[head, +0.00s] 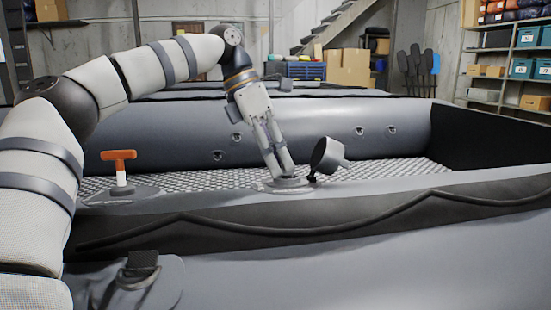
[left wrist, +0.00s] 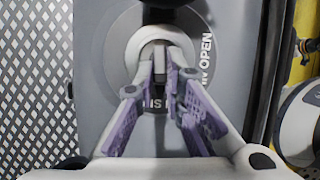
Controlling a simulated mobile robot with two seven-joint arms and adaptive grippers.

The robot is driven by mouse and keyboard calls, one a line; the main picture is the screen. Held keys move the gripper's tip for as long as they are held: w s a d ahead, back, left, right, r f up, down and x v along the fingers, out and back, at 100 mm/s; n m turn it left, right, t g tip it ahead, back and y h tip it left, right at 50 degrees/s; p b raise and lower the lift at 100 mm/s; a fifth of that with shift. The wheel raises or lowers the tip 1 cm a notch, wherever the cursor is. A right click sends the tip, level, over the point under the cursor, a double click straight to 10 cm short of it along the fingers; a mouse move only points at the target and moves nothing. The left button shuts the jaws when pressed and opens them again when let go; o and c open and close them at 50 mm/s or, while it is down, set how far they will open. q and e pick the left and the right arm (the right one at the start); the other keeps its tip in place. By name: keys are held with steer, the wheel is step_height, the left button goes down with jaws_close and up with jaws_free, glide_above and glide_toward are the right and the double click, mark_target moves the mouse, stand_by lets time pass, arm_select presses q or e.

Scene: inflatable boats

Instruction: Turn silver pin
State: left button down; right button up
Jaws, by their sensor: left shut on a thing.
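My left gripper (head: 281,173) reaches down to a round grey valve (head: 287,186) on top of the boat's near tube. In the left wrist view its two fingers (left wrist: 163,72) are shut on the small silver pin (left wrist: 160,61) at the valve's centre. The fingers hide most of the pin. The valve's ring carries lettering, with "OPEN" readable on the right. A dark grey valve cap (head: 328,156) stands open and tilted just right of the valve in the head view. My right gripper is not in view.
An orange-handled valve part (head: 119,162) stands up on the tube at the left. The grey inflatable boat (head: 390,205) spans the view, with a patterned floor behind the near tube. Boxes (head: 348,67) and shelves (head: 510,70) stand well back.

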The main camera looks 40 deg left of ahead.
arm_select(q)
steer(key=n, duration=0.1)
steer(key=n+y, duration=0.1)
steer(key=n, duration=0.2)
steer(key=shift+s+d+r+t, duration=0.15)
steer(key=shift+d+t, duration=0.15)
steer(key=shift+d, duration=0.05)
steer(key=n+y, duration=0.1)
steer(key=n, duration=0.1)
steer(key=n+y, duration=0.1)
steer(key=n, duration=0.1)
steer(key=shift+d+n, duration=0.3)
steer(key=shift+d, duration=0.05)
steer(key=n+y, duration=0.1)
steer(key=n, duration=0.3)
steer(key=shift+d+r+y, duration=0.1)
steer(key=shift+d+y, duration=0.25)
steer(key=shift+y, duration=0.05)
steer(key=shift+w+d+n+g+y, duration=0.15)
steer(key=shift+w+n+g+y, duration=0.2)
steer(key=shift+n, duration=0.7)
steer(key=shift+d+n+g+y, duration=0.15)
steer(key=shift+n+g, duration=0.3)
steer(key=shift+n, duration=0.6)
steer(key=c, duration=1.7)
jaws_free()
